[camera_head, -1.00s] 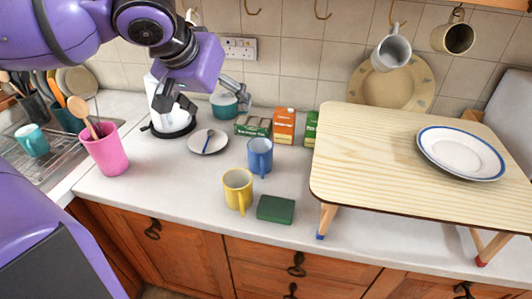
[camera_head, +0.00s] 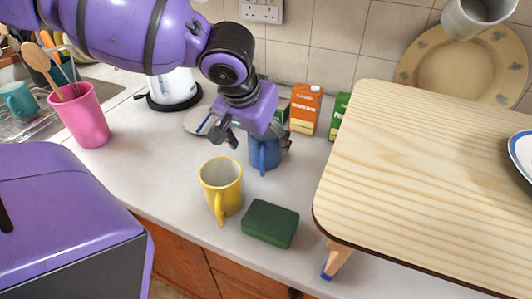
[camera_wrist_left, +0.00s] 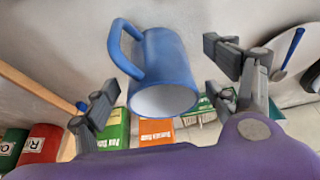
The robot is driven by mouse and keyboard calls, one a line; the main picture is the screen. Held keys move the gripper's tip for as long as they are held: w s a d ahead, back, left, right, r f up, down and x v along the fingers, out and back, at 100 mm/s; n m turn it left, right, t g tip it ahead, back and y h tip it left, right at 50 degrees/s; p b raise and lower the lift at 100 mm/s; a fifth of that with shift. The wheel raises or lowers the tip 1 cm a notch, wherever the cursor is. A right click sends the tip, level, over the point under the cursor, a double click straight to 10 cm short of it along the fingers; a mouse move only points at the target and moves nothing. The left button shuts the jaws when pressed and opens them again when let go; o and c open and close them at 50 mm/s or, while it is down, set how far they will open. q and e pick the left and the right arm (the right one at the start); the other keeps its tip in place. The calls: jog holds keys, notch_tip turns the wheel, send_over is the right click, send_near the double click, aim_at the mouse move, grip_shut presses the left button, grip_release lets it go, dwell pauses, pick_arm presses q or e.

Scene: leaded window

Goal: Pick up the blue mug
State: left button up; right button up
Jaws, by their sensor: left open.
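The blue mug (camera_head: 264,152) stands upright on the white counter, partly hidden by my left gripper in the head view. My left gripper (camera_head: 255,140) is open just above and around the mug's upper part. In the left wrist view the mug (camera_wrist_left: 167,65) lies ahead between the spread fingers of the gripper (camera_wrist_left: 165,90), with its handle to the left. I see a gap on both sides, so the fingers look apart from it. My right gripper is in neither view.
A yellow mug (camera_head: 222,187) and a green sponge (camera_head: 270,222) are in front of the blue mug. Cartons (camera_head: 305,108) stand behind it. A wooden raised board (camera_head: 420,180) is on the right. A pink cup (camera_head: 80,117) with utensils and a kettle (camera_head: 172,90) are at left.

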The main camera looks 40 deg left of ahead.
pick_arm(q)
jog(key=shift+x, duration=0.9)
jog(key=shift+w+f+b, duration=0.15)
jog(key=shift+f+b, duration=0.15)
jog(key=shift+w+f, duration=0.1)
jog(key=c, duration=1.5)
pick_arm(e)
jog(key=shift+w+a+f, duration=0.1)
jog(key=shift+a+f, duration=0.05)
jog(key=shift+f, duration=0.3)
